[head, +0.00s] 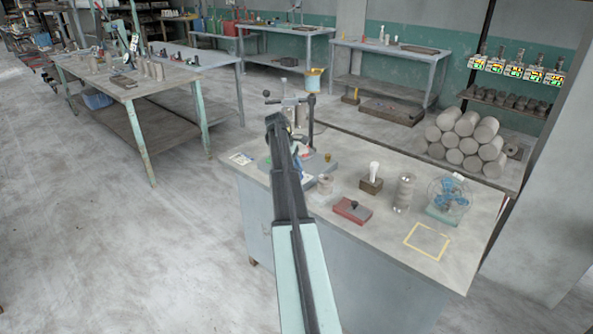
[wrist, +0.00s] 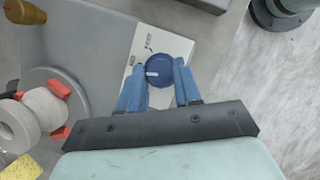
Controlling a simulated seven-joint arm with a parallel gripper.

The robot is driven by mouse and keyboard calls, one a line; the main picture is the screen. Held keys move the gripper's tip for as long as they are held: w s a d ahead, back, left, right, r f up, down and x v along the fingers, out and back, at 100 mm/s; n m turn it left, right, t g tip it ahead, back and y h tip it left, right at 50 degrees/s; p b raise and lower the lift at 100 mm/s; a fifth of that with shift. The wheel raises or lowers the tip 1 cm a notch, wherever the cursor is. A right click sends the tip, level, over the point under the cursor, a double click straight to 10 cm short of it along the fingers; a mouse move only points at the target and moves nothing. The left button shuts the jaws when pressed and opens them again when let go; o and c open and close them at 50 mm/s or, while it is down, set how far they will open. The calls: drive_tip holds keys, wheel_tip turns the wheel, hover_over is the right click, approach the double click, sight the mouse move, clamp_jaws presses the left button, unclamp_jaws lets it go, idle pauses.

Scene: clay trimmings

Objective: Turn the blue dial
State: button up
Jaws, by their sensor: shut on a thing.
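The blue dial (wrist: 157,72) shows in the wrist view as a round dark-blue knob with a pale mark at its left side. It sits on a white plate (wrist: 139,52) with small dark markings. My gripper (wrist: 164,74) has its two blue fingers on the left and right of the dial, and they are shut on it. In the head view my arm reaches over the workbench and hides the dial and most of the gripper.
In the wrist view, a cylinder of pale rings (wrist: 42,108) with red clips lies at left, near a yellow sponge (wrist: 20,168). In the head view, a red box (head: 352,210), a caged blue fan (head: 447,197) and a yellow square outline (head: 427,241) are on the workbench (head: 385,235).

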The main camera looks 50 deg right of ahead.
drive_tip(key=m+y, duration=0.1)
drive_tip(key=m, duration=0.2)
drive_tip(key=m+y, duration=0.1)
drive_tip(key=m, duration=0.2)
drive_tip(key=shift+d, duration=0.2)
drive_tip(key=shift+m+y, duration=0.3)
drive_tip(key=o, duration=1)
drive_tip(key=shift+g, duration=0.3)
drive_tip(key=shift+o, duration=0.2)
drive_tip(key=shift+w+r, duration=0.1)
drive_tip(key=shift+r, duration=0.05)
drive_tip(key=v, duration=0.7)
drive_tip(key=shift+r, duration=0.1)
